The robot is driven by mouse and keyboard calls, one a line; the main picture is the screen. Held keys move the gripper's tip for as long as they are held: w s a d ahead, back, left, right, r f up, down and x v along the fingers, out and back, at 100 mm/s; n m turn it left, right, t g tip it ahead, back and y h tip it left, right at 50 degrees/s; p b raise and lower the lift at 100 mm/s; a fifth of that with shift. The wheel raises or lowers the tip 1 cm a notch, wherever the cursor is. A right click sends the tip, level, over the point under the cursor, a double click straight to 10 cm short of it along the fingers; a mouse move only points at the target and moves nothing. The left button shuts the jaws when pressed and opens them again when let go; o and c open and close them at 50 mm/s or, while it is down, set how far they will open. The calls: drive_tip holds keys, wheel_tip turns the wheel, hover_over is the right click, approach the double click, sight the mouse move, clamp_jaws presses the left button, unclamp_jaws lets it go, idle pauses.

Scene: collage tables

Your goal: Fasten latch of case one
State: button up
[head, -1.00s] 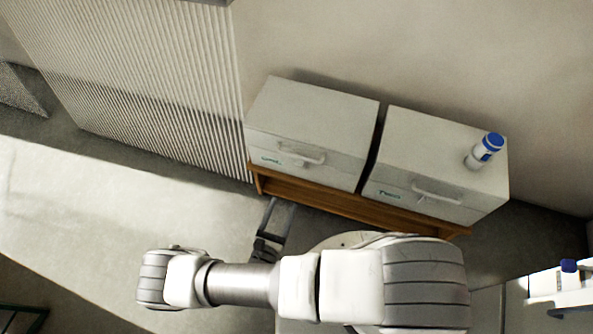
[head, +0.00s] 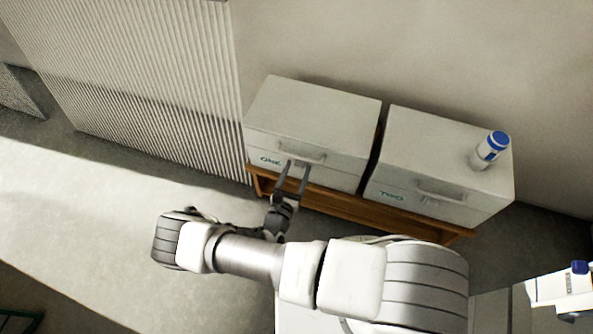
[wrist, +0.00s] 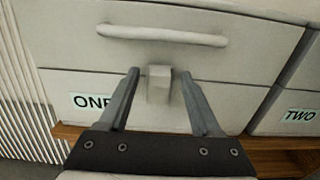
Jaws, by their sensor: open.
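Case one (head: 318,108) is a pale grey box on a wooden bench, at the left of the pair in the head view. Its front carries a label "ONE" (wrist: 91,101), a bar handle (wrist: 162,35) and, below the handle, a small grey latch (wrist: 158,84) on the seam between lid and body. My gripper (head: 296,164) is open in front of the case. In the wrist view its two dark fingers (wrist: 159,76) stand to the left and right of the latch, with gaps on both sides. I cannot tell how deep the fingertips reach, or whether the latch is fastened.
Case two (head: 435,150) stands just to the right on the same wooden bench (head: 330,205), with a white bottle with a blue cap (head: 490,150) on top. A ribbed panel (head: 170,80) rises to the left. The floor (head: 90,215) at left is clear.

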drive_tip(key=shift+c, duration=0.2)
clamp_jaws()
drive_tip(key=shift+r, duration=0.1)
drive_tip(key=p, duration=0.2)
drive_tip(key=g+p, duration=0.1)
drive_tip(key=p, duration=0.1)
drive_tip(key=shift+w+d+r+g+y, duration=0.1)
drive_tip(key=shift+w+r+g+y, duration=0.2)
drive_tip(key=shift+w, duration=0.1)
